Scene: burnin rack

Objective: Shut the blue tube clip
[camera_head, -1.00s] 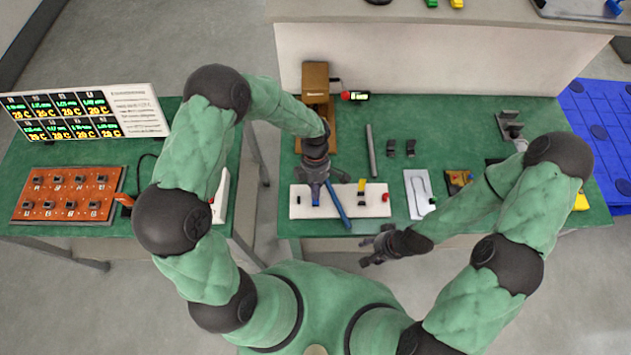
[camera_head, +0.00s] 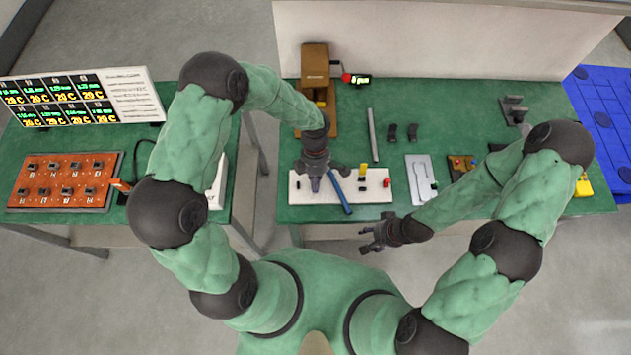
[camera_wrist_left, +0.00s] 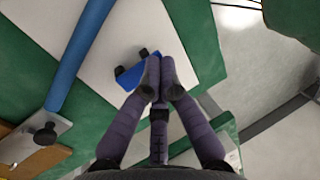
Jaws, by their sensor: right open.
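A small blue tube clip (camera_wrist_left: 128,76) with black knobs lies on the white board (camera_wrist_left: 120,40) in the left wrist view. My left gripper (camera_wrist_left: 160,82) points down at it; its two fingertips are together right beside the clip and hide part of it. I see nothing held between them. In the head view the left gripper (camera_head: 315,187) is over the left part of the white board (camera_head: 373,198) and covers the clip. My right gripper (camera_head: 370,247) is open and empty in front of the table's front edge.
A blue bar (camera_head: 341,194) lies slanted across the board, right of my left gripper. A yellow piece (camera_head: 363,170) and a red piece (camera_head: 386,183) are further right. A brown stand (camera_head: 315,70) is behind. A grey rod (camera_head: 373,135) lies on the green table.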

